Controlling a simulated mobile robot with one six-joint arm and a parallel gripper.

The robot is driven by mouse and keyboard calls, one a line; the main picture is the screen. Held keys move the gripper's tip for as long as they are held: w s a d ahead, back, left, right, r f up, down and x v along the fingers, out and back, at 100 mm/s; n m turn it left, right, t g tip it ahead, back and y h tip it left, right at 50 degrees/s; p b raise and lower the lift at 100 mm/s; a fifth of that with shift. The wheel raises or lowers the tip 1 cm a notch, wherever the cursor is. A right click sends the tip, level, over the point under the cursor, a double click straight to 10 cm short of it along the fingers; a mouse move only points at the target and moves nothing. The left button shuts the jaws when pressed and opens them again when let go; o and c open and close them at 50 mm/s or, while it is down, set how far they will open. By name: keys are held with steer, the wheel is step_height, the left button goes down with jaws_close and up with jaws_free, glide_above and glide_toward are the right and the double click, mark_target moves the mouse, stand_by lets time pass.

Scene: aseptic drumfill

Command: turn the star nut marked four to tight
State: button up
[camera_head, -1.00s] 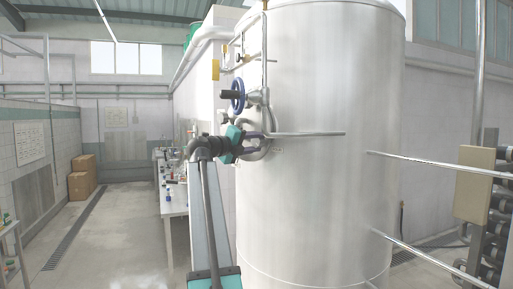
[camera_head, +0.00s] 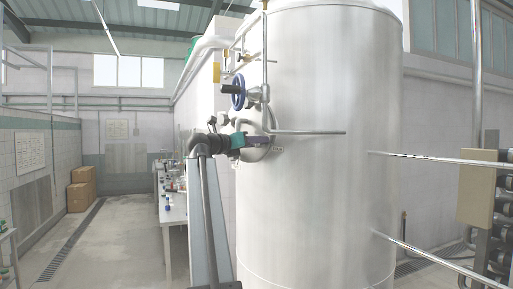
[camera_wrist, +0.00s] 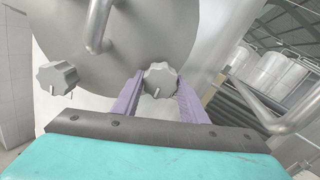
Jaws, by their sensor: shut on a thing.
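A grey lobed star nut (camera_wrist: 159,80) sits at the lower edge of a round metal cover (camera_wrist: 135,35) in the wrist view. My gripper (camera_wrist: 160,92) has its two purple fingers on either side of this nut and is shut on it. A dark line shows on the nut's face, pointing down and slightly left. A second star nut (camera_wrist: 57,77) stands apart to the left. I cannot read a number by either nut. In the head view my gripper (camera_head: 268,141) reaches the tank's left side, and the nut is hidden there.
The large steel tank (camera_head: 320,150) fills the middle. A blue handwheel valve (camera_head: 238,92) and pipes sit just above my gripper. A bent metal handle (camera_wrist: 98,28) stands out from the cover.

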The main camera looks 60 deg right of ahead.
steer(key=shift+f+m, duration=0.2)
steer(key=shift+m, duration=0.1)
steer(key=o, duration=1)
steer(key=shift+r, duration=0.1)
steer(key=shift+o, duration=0.2)
steer(key=shift+a, duration=0.15)
steer(key=b+v, duration=0.3)
steer(key=v, duration=1)
steer(key=shift+a, duration=0.3)
